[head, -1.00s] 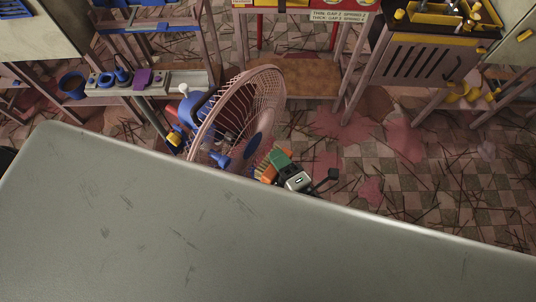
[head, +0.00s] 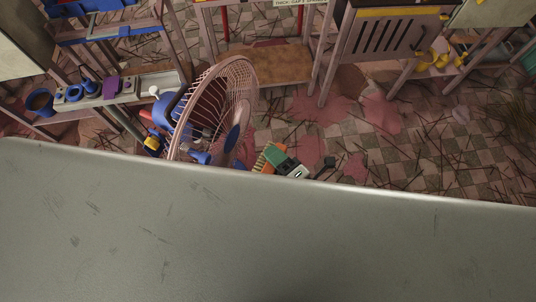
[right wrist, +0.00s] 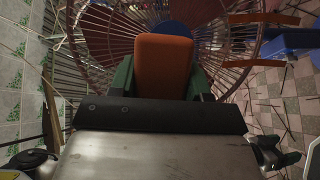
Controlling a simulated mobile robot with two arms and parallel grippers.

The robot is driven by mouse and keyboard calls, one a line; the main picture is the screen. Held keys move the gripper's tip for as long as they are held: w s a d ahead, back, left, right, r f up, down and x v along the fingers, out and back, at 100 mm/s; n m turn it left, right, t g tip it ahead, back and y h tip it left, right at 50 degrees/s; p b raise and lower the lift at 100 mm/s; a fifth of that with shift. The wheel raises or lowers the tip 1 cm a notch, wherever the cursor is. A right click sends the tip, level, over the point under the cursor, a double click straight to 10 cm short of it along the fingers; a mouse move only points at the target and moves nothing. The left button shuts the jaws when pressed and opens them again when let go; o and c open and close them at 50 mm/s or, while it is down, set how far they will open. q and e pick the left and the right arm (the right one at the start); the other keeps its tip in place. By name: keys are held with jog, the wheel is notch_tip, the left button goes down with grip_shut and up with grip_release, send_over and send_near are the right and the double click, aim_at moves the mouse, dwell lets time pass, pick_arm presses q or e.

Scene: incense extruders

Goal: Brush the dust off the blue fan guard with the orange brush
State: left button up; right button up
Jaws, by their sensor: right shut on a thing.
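A floor fan stands beyond the table edge. Its round wire guard (head: 243,92) looks pinkish, not blue, with a blue disc (head: 232,139) at its centre. In the right wrist view the guard (right wrist: 100,50) spreads behind the brush. My right gripper (head: 270,156), with green fingers, is low to the right of the guard. It is shut on the orange brush (right wrist: 163,62); the brush also shows in the head view (head: 264,162), partly hidden by the gripper. I cannot tell whether the bristles touch the guard. Dust is too small to make out. My left gripper is out of view.
Racks with blue and purple parts (head: 95,88) stand behind left. A slotted cabinet (head: 390,45) stands behind right. Thin sticks litter the checkered floor (head: 420,150).

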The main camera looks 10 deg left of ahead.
jog(key=shift+d, duration=0.1)
dwell(0.3)
jog(key=s+d, duration=0.2)
jog(key=d, duration=0.5)
jog(key=s+d, duration=0.3)
jog(key=d, duration=0.5)
jog(key=shift+w, duration=0.15)
dwell(0.4)
